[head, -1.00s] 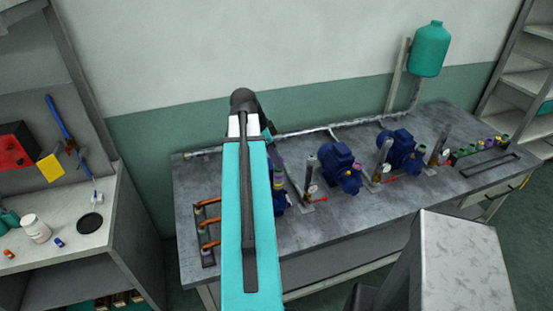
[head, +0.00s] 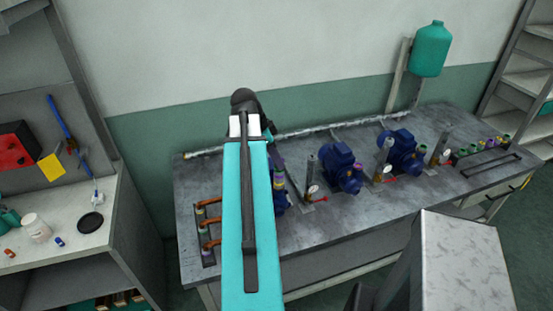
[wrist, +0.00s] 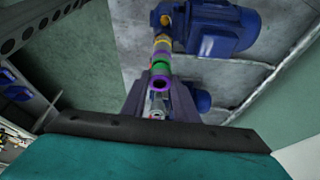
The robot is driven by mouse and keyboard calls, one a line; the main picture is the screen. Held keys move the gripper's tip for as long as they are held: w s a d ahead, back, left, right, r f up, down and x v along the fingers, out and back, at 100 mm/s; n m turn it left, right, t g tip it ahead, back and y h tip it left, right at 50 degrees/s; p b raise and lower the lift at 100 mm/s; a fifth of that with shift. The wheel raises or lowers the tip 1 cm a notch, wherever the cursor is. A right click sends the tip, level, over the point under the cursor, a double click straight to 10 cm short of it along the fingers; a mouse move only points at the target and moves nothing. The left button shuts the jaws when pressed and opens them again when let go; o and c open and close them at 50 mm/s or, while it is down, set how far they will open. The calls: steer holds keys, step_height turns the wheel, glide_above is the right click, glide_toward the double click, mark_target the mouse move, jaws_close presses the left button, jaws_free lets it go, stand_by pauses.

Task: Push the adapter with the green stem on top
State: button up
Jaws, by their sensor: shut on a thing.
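The adapter with the green stem (wrist: 161,68) shows in the wrist view as a green band between purple rings, its open purple end toward the camera. My gripper (wrist: 158,98) is shut around this near end. Beyond it, in line, are yellow parts (wrist: 162,42) at the port of a blue pump (wrist: 222,30). They look joined or touching, but I cannot tell how far the adapter is seated. In the head view the coloured adapter stack (head: 279,178) stands just right of my teal arm, over the leftmost pump (head: 281,203), mostly hidden by the arm.
Two more blue pumps (head: 340,167) (head: 403,152) with gauges and red levers stand to the right on the grey bench (head: 330,230). Copper pipes (head: 207,222) stand at its left. Several coloured fittings (head: 480,147) line the right end. A pipe runs along the back.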

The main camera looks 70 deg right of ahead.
steer(key=shift+f+b, duration=0.35)
steer(key=shift+f, duration=0.3)
stand_by(1.1)
steer(key=o, duration=1.1)
steer(key=shift+o, duration=0.2)
steer(key=shift+r, duration=0.15)
steer(key=shift+p+v, duration=1.7)
steer(key=shift+v, duration=1.25)
steer(key=shift+w+r, duration=0.1)
steer(key=shift+w, duration=0.05)
steer(key=b+v, duration=0.4)
steer(key=v, duration=0.9)
steer(key=shift+r, duration=0.2)
steer(key=shift+w, duration=0.1)
